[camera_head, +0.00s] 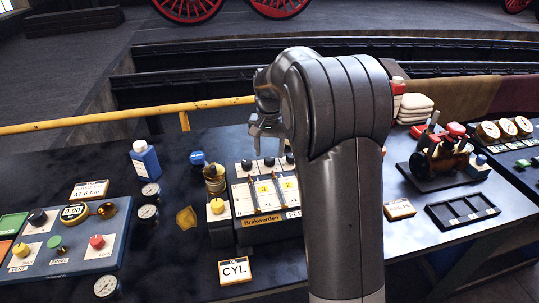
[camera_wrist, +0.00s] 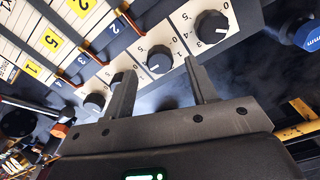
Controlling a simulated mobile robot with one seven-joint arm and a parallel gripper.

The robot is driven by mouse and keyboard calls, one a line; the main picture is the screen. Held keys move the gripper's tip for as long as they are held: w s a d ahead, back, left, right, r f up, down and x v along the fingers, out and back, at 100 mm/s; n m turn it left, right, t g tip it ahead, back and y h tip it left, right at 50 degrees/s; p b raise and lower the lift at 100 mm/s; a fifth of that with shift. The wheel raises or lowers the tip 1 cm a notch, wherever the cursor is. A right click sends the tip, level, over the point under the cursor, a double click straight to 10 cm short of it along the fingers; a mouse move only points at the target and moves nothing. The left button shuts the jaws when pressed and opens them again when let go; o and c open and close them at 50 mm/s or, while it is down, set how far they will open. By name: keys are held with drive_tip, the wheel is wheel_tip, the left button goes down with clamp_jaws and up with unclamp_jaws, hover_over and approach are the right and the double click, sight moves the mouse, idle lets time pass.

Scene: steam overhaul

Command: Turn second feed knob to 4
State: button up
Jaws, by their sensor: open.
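In the head view my gripper (camera_head: 268,127) is above the knob row.
A blue bottle (camera_head: 145,160), a brass piece (camera_head: 187,218) and gauges stand left of the unit. A CYL card (camera_head: 234,270) lies in front. A control panel (camera_head: 65,245) is at far left. A black tray (camera_head: 462,212) is at right. My arm hides the bench middle.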

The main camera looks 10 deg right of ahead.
sight(270, 158)
wheel_tip(270, 158, up, 8)
drive_tip(key=shift+r, duration=0.1)
idle(0.4)
